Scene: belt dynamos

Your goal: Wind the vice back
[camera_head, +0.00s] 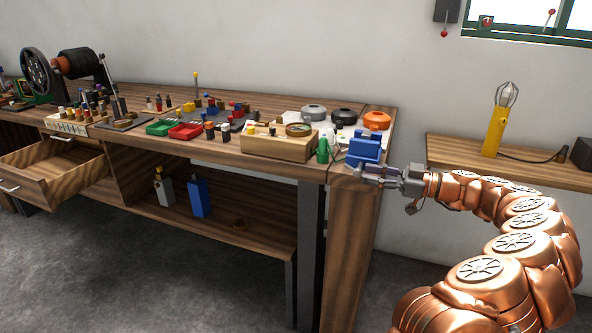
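A blue vice (364,151) is mounted at the right front corner of the wooden workbench. My gripper (366,172) reaches in from the right at the vice's front, low against its near side. The fingers overlap the vice's lower front and its handle, so I cannot tell whether they touch or hold the handle. The gap between the fingertips is too small to make out. The vice's jaws and screw are mostly hidden at this angle.
A green bottle (322,150) and a wooden box (281,142) stand just left of the vice. Round containers, one orange (377,120), sit behind it. A side shelf (540,172) holds a yellow lamp (496,130). An open drawer (50,172) juts out at left.

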